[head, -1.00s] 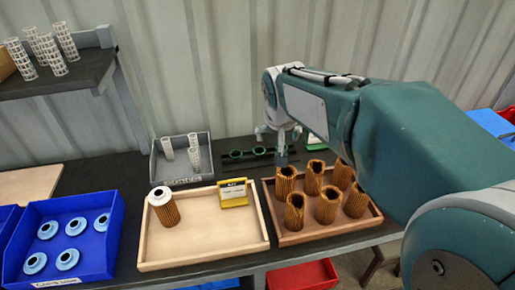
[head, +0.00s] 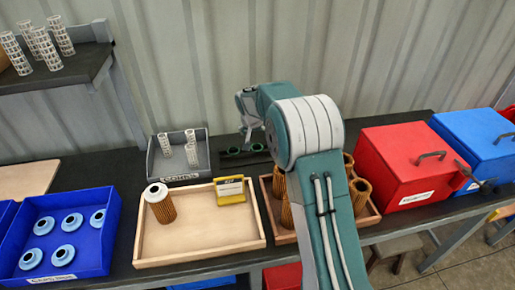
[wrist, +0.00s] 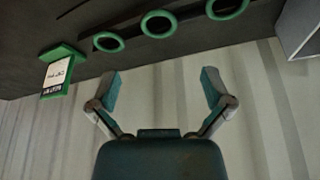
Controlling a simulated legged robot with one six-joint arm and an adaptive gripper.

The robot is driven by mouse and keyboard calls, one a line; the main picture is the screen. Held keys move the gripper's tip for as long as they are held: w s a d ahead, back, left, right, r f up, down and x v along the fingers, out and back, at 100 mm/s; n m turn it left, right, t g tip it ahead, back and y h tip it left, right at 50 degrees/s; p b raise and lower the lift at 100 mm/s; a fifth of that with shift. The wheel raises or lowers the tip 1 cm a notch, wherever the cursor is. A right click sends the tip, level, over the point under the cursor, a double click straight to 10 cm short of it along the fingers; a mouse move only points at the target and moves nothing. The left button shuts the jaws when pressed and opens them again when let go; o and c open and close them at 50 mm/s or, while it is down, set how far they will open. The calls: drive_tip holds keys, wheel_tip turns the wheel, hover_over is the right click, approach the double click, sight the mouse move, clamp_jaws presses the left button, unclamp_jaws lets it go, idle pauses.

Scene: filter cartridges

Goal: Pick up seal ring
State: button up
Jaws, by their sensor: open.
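Three green seal rings lie on a dark rack strip. In the wrist view they show as a left ring (wrist: 108,41), a middle ring (wrist: 158,24) and a right ring (wrist: 227,9), all beyond the fingertips. In the head view two rings show, one at the left (head: 233,152) and one beside it (head: 257,147). My gripper (wrist: 160,84) is open and empty, its two fingers spread wide and apart from the rings. In the head view my arm hides part of the area around the rack.
A grey bin (head: 152,168) with white cores stands left of the rings. In front are a wooden tray (head: 200,255) with one cartridge and a yellow sign (head: 231,203), and a brown tray (head: 268,212) of filters. A red box (head: 395,155) stands right. A green-framed card (wrist: 57,75) is near the rings.

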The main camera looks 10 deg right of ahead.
approach(257, 145)
drive_tip(key=shift+s+a+f, duration=0.1)
drive_tip(key=shift+a+f, duration=0.05)
drive_tip(key=shift+f, duration=0.45)
drive_tip(key=shift+s+a+f, duration=0.1)
drive_tip(key=shift+s+f, duration=0.05)
drive_tip(key=shift+f, duration=0.45)
drive_tip(key=x, duration=0.5)
drive_tip(key=shift+d, duration=0.25)
drive_tip(key=c, duration=0.7)
drive_tip(key=shift+o, duration=0.2)
